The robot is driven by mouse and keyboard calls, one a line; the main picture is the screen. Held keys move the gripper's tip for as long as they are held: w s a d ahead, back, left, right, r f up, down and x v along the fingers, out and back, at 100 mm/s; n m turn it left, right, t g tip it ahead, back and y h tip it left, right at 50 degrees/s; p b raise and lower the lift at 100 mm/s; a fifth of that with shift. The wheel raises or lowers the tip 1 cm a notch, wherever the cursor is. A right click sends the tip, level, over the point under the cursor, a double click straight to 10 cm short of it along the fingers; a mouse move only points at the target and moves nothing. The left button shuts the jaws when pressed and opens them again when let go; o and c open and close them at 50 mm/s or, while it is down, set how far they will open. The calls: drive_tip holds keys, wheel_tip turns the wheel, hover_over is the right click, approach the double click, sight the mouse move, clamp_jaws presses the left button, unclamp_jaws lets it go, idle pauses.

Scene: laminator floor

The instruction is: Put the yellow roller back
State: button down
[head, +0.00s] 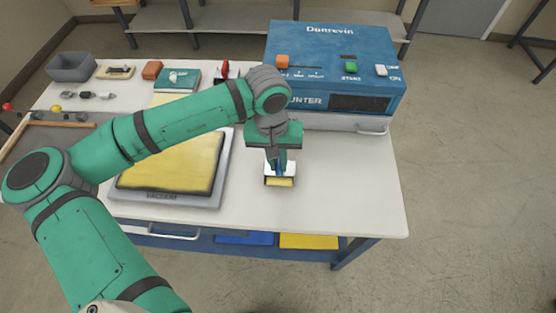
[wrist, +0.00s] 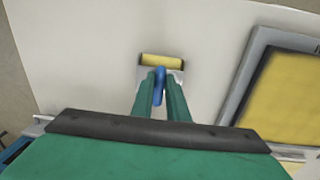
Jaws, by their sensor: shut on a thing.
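The yellow roller (head: 281,181) has a pale metal frame and a blue handle. My gripper (head: 280,165) points down over the right part of the white table and is shut on the blue handle. In the wrist view, the yellow roller (wrist: 162,61) lies just beyond the fingertips, and my gripper (wrist: 159,88) has the blue handle between its two fingers. The roller is at or close above the tabletop; I cannot tell if it touches. My fingers partly hide the handle.
A vacuum bed (head: 160,197) with a yellow sheet lies left of the roller. A blue machine (head: 335,50) stands behind. A grey bin (head: 72,68), a teal book (head: 177,79) and small tools sit at the back left. The table's front right (head: 350,190) is clear.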

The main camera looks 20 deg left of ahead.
drive_tip(key=c, duration=1.7)
unclamp_jaws()
drive_tip(key=shift+r, duration=0.35)
drive_tip(key=r, duration=0.7)
drive_tip(key=a+r, duration=0.1)
drive_tip(key=r, duration=0.3)
drive_tip(key=shift+s+r, duration=0.15)
drive_tip(key=shift+r, duration=0.05)
